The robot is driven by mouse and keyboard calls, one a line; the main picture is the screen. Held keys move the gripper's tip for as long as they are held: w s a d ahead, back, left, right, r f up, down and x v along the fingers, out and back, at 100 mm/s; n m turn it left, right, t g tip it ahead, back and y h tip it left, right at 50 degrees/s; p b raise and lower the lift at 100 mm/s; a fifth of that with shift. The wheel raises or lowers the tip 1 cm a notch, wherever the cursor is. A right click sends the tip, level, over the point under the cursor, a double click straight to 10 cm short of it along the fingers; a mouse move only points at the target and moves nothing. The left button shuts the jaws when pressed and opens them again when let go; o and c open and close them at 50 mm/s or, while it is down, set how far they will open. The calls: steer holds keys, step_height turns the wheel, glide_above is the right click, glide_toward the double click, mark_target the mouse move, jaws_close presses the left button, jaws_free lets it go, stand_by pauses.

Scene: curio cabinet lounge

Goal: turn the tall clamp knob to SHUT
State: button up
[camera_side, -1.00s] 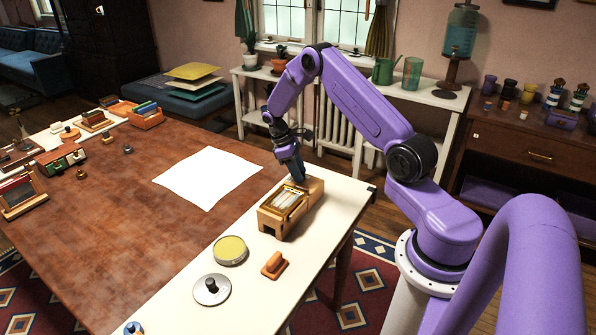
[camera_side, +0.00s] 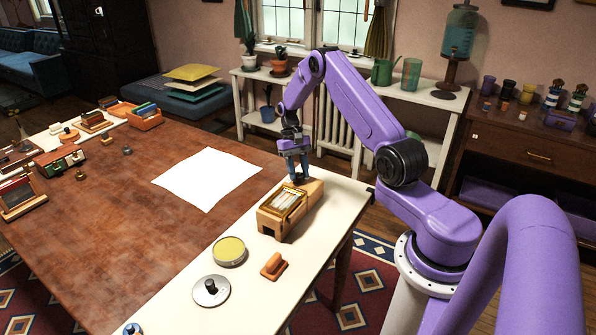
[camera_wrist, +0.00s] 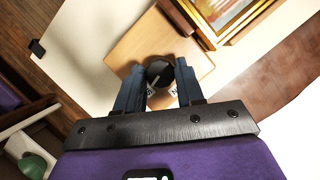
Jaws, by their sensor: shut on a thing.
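A wooden clamp block (camera_side: 314,190) with a gold-framed panel (camera_side: 283,203) sits on the pale strip of the table. In the wrist view the block's tan top (camera_wrist: 132,48) surrounds a dark round knob (camera_wrist: 160,73) with a pale pointer line. My gripper (camera_side: 297,178) points down over the block's far end. In the wrist view my gripper (camera_wrist: 160,82) has one blue finger on each side of the knob and is shut on it. White labels with dark letters show partly beside the fingers; I cannot read the words.
A yellow-topped round tin (camera_side: 230,250), a metal disc with a black knob (camera_side: 211,290) and an orange-brown handled block (camera_side: 273,266) stand nearer on the pale strip. A white sheet (camera_side: 207,177) lies to the left. Small racks fill the table's far left.

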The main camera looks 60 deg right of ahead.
steer(key=shift+m+y, duration=0.4)
steer(key=shift+m, duration=0.8)
steer(key=o, duration=1)
steer(key=v, duration=1.7)
steer(key=shift+s+r, duration=0.3)
steer(key=shift+s, duration=0.05)
steer(key=shift+d, duration=0.15)
